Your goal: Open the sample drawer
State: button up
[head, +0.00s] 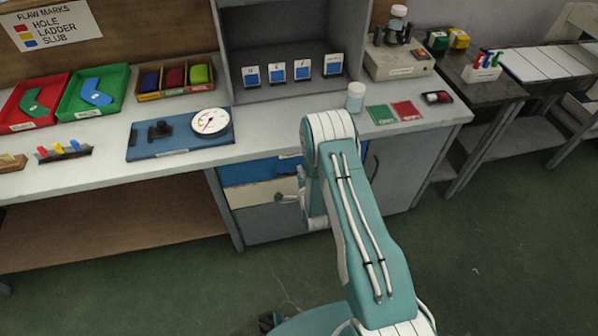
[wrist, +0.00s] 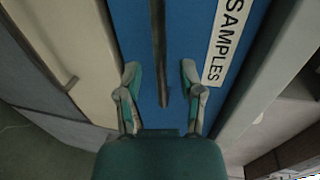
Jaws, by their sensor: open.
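The sample drawer (head: 250,171) has a blue front and sits at the top of the cabinet under the bench; it looks shut. In the wrist view its blue front (wrist: 205,22) carries a white "SAMPLES" label (wrist: 227,40). A dark bar handle (wrist: 159,40) runs along the front. My gripper (wrist: 159,70) is open, with one finger on each side of the handle. I cannot tell whether either finger touches it. In the head view my gripper (head: 289,197) is small and partly hidden by my arm, in front of the drawers.
A grey drawer (head: 265,224) is lowest. A white jar (head: 355,97) stands near the bench edge above. The green floor before the cabinet is largely clear.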

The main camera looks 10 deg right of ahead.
jog(key=shift+x, duration=0.95)
grip_shut()
jog(key=shift+s, duration=0.1)
jog(key=shift+f, duration=0.1)
